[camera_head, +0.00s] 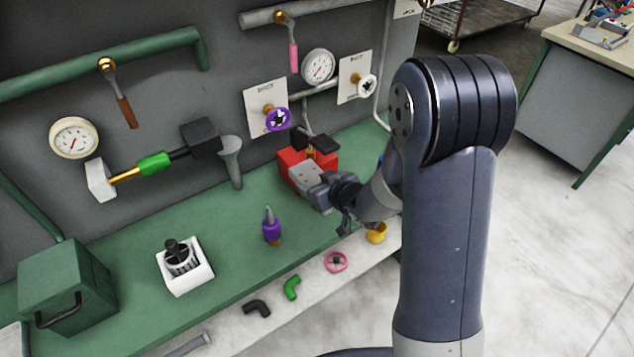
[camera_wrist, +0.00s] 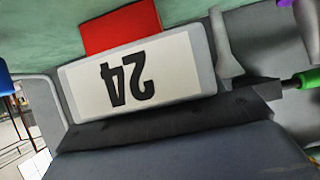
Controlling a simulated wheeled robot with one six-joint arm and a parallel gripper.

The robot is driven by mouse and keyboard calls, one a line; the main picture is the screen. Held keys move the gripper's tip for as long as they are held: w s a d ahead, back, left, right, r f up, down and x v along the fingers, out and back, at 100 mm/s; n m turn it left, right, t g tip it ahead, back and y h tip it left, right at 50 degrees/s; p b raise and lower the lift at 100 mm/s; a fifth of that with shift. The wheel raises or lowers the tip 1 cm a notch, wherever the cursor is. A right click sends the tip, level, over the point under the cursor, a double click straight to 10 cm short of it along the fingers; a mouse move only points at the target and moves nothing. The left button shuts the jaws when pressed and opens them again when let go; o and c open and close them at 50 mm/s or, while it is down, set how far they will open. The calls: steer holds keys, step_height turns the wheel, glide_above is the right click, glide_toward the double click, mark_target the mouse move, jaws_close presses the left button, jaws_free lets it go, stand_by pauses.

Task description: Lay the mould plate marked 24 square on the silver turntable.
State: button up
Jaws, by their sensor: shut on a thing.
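The mould plate (camera_wrist: 205,60) carries a white label with a black 24, upside down in the wrist view. A grey plate with small holes (camera_head: 303,174), seemingly the same one, shows in the head view against a red block (camera_head: 289,160). My gripper (camera_head: 326,192) is shut on this plate at its near right side. The red block shows behind the plate in the wrist view (camera_wrist: 120,28). I cannot tell whether the plate touches the block. I cannot make out a silver turntable in either view; my arm hides part of the bench.
A grey funnel-like post (camera_head: 231,160) and a purple-bodied tool (camera_head: 271,228) stand left of the gripper. A white box (camera_head: 187,269) and green case (camera_head: 68,287) are farther left. Valves (camera_head: 276,118) and gauges hang on the wall behind. The green bench between them has free room.

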steer(key=shift+f+b, duration=0.3)
steer(key=shift+f, duration=0.05)
steer(key=o, duration=1.4)
steer(key=shift+r, duration=0.15)
